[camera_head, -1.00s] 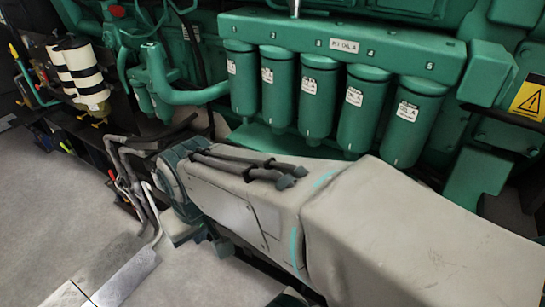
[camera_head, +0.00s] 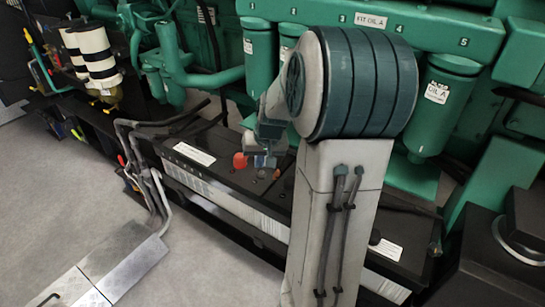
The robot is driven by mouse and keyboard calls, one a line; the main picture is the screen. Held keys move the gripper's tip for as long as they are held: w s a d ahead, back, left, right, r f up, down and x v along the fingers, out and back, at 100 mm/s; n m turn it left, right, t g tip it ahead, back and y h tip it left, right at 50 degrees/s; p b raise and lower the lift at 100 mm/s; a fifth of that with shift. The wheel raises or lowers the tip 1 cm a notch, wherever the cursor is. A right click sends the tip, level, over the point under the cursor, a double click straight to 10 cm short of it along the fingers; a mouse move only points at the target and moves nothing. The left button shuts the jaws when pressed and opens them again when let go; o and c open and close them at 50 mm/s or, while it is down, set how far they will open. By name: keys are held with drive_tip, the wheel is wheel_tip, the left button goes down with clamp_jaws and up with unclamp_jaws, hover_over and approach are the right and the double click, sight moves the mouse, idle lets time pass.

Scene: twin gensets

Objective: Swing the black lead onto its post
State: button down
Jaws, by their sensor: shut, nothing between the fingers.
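A long black battery box (camera_head: 215,175) with white labels lies along the foot of the green engine. A red-orange cap (camera_head: 240,160) sits on its top, left of my gripper. My gripper (camera_head: 264,161) points down over the box top beside the cap, small in view and shut with nothing held. I cannot tell whether it touches anything. Dark cables (camera_head: 175,122) run to the left end of the box; I cannot tell which is the black lead. The black post is not clear; my arm hides the middle of the box.
Green oil filters (camera_head: 440,105) hang from the engine above the box, close to my arm. Grey conduits (camera_head: 150,175) drop to a metal floor plate (camera_head: 125,265) at left. Open grey floor (camera_head: 60,190) lies in front of the box at left.

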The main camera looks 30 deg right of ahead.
sight(280, 163)
drive_tip(key=d+f+m+t, duration=0.1)
drive_tip(key=d+f, duration=0.1)
drive_tip(key=d, duration=0.3)
drive_tip(key=w+d+f+m+t+b, duration=0.1)
drive_tip(key=d+f, duration=0.1)
drive_tip(key=d, duration=0.4)
drive_tip(key=d+f+m+t+b, duration=0.1)
drive_tip(key=d+f, duration=0.1)
drive_tip(key=d, duration=0.3)
drive_tip(key=shift+w+d+f+m, duration=0.25)
drive_tip(key=shift+w+f+m, duration=0.1)
drive_tip(key=shift+w+m, duration=0.05)
drive_tip(key=x, duration=0.9)
drive_tip(key=shift+w+f+b, duration=0.25)
drive_tip(key=shift+f+b, duration=0.05)
drive_tip(key=shift+b, duration=0.05)
